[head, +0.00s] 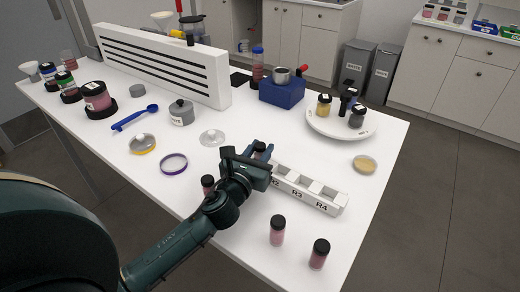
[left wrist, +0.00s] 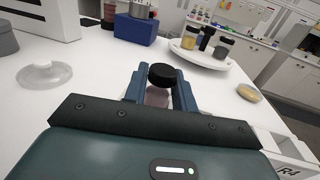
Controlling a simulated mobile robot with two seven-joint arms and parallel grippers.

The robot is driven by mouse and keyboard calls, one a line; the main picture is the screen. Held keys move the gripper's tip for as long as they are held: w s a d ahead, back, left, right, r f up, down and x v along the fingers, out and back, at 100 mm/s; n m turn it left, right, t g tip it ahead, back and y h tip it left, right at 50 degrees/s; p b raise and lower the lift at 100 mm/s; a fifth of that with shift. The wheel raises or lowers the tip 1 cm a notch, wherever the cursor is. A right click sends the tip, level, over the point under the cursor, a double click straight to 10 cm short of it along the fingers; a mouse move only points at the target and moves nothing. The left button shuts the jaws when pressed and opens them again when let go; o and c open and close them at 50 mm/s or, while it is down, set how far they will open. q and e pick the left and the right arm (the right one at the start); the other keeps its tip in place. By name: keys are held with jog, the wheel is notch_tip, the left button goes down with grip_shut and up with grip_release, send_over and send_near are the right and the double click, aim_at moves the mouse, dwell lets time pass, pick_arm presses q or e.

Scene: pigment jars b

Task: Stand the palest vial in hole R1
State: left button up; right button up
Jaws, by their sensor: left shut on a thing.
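My left gripper (head: 260,152) is shut on a black-capped vial with pale pink contents; the held vial shows between the fingers in the left wrist view (left wrist: 157,97). The gripper is at the left end of the white rack (head: 327,197), whose labels R2, R3 and R4 show. Hole R1 is hidden behind my gripper, and I cannot tell whether the vial's base is in it. Two other black-capped pink vials (head: 277,232) (head: 319,256) stand in front of the rack. Another dark-capped vial (head: 208,182) is partly hidden by my left arm. My right gripper is not in view.
Behind are a blue block (head: 282,92) and a white plate (head: 345,128) with several jars. A yellow dish (head: 364,163) is near the right edge.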

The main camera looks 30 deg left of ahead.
aim_at(260, 145)
pick_arm(q)
jog(key=shift+f, duration=0.4)
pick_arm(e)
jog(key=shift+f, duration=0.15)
pick_arm(q)
jog(key=o, duration=1)
jog(key=shift+r, duration=0.1)
notch_tip(260, 145, up, 4)
jog(key=shift+f+p, duration=0.1)
jog(key=shift+p, duration=0.5)
notch_tip(260, 145, up, 6)
jog(key=shift+r+p, duration=0.1)
jog(key=shift+p, duration=0.6)
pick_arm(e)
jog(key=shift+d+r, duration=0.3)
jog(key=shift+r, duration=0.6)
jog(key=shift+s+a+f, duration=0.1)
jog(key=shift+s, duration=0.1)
